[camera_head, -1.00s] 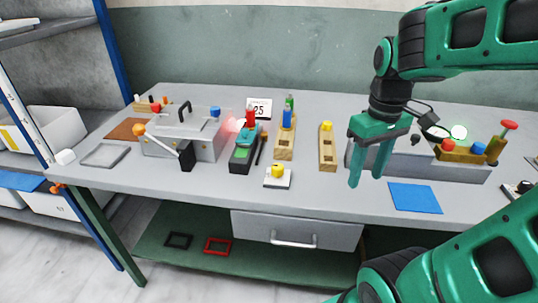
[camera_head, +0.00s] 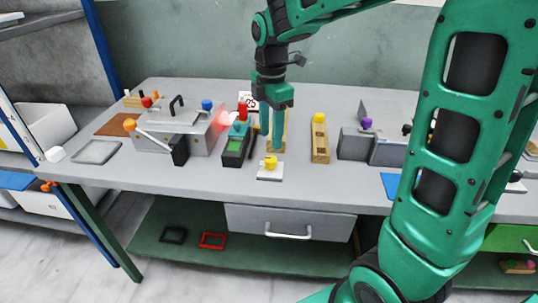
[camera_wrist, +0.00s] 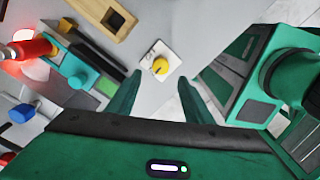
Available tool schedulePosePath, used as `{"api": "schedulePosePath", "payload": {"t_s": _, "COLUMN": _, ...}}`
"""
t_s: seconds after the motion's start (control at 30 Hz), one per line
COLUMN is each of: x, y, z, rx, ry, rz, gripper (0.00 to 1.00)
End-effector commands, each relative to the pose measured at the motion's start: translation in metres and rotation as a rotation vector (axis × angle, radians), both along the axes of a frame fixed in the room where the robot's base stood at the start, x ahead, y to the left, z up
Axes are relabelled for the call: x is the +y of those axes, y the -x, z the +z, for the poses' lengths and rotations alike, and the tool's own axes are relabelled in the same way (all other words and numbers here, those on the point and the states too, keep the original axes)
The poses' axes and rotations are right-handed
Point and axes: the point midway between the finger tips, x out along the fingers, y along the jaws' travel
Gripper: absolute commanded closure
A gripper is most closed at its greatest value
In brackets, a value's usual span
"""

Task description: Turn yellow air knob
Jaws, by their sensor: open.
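The yellow air knob (camera_head: 270,162) sits on a small white base plate (camera_head: 269,174) near the front edge of the table. In the wrist view the yellow knob (camera_wrist: 160,67) shows on its plate (camera_wrist: 171,54), ahead of and between my two fingers. My gripper (camera_head: 271,148) is open and empty, pointing down just above and behind the knob in the head view. The fingers (camera_wrist: 165,92) appear apart from the knob. The exact height gap is hard to tell.
A device with a teal knob (camera_head: 237,143) stands close on the left. A wooden block with a yellow top (camera_head: 320,140) stands to the right. A grey press (camera_head: 180,128) with an orange-ended lever is further left. The table front around the plate is clear.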

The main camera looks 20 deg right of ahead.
Motion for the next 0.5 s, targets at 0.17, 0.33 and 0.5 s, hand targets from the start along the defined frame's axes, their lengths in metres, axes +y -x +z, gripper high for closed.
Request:
{"api": "schedulePosePath", "payload": {"t_s": 0.17, "x": 0.0, "y": 0.001, "z": -0.034, "rx": 0.005, "ry": 0.0, "rz": -0.002, "gripper": 0.54}}
{"api": "schedulePosePath", "payload": {"t_s": 0.33, "x": 0.0, "y": 0.001, "z": -0.059, "rx": 0.003, "ry": 0.0, "rz": -0.003, "gripper": 0.54}}
{"api": "schedulePosePath", "payload": {"t_s": 0.5, "x": 0.0, "y": 0.001, "z": -0.074, "rx": 0.002, "ry": 0.0, "rz": -0.003, "gripper": 0.54}}
